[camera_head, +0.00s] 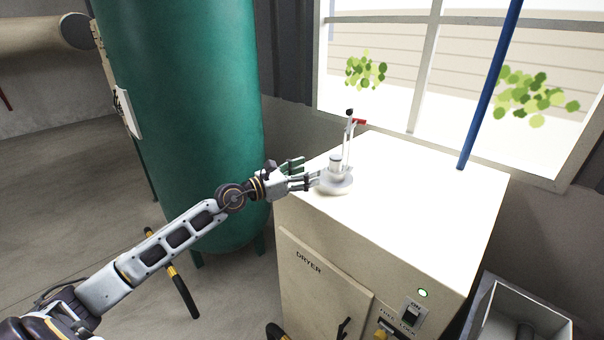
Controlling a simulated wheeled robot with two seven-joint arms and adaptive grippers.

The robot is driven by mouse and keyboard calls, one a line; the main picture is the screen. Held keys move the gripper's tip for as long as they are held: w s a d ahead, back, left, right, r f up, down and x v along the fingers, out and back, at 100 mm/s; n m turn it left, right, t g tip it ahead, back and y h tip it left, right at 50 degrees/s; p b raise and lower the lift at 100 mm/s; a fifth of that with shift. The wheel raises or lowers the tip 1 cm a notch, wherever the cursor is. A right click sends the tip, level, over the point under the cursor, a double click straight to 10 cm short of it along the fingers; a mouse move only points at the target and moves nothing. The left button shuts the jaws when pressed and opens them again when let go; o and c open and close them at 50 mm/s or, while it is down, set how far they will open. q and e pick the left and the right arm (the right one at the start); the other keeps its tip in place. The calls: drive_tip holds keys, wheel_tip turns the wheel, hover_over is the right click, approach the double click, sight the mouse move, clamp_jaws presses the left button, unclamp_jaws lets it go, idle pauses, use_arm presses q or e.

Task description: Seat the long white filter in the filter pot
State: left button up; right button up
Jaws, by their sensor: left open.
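On the dryer's bright white top (420,185) stands a small pale assembly. It has a round, dish-like base (338,186), a short light grey cylinder (336,163) rising from it, and a thin upright with a red lever and dark knob (350,122) behind. I cannot tell which part is the filter pot, and I cannot make out the long white filter for certain. My left gripper (311,179) is open at the left side of the assembly, fingers pointing right, close to the base. I cannot tell whether it touches. My right gripper is not in view.
A large green tank (185,120) stands left, behind my left arm. A blue pipe (490,85) rises behind the top. An open grey bin (520,318) sits lower right.

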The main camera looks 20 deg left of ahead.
use_arm(q)
drive_tip(key=shift+s+a, duration=0.25)
drive_tip(key=shift+s, duration=0.1)
idle(0.6)
